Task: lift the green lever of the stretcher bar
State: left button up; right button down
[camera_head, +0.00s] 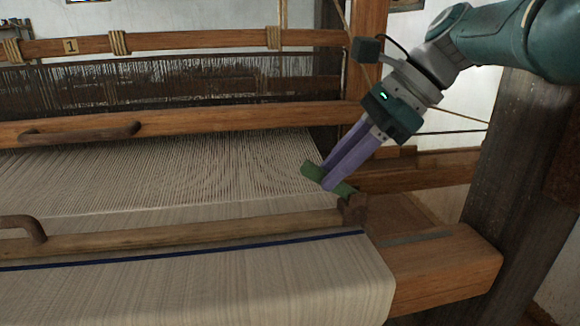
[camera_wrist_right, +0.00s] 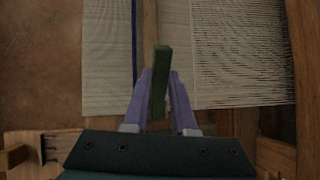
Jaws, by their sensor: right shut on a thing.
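The green lever (camera_head: 314,171) sits at the right end of the wooden stretcher bar (camera_head: 180,235), which lies across the cream cloth. The lever is tilted, its left end raised above the cloth. My right gripper (camera_head: 332,182) is shut on the lever with its purple fingers. In the right wrist view the green lever (camera_wrist_right: 160,75) stands between the two fingers (camera_wrist_right: 160,100), its far end sticking out past them. My left gripper is not in view.
A wooden beater (camera_head: 250,118) with a dark handle (camera_head: 80,133) crosses the loom behind the warp (camera_head: 200,165). A curved handle (camera_head: 25,228) is at the left. A thick dark post (camera_head: 515,170) and a wooden beam (camera_head: 445,270) stand at the right.

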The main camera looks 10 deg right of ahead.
jog(key=c, duration=0.7)
grip_release()
jog(key=p+v, duration=0.3)
jog(key=v, duration=0.7)
jog(key=shift+s, duration=0.1)
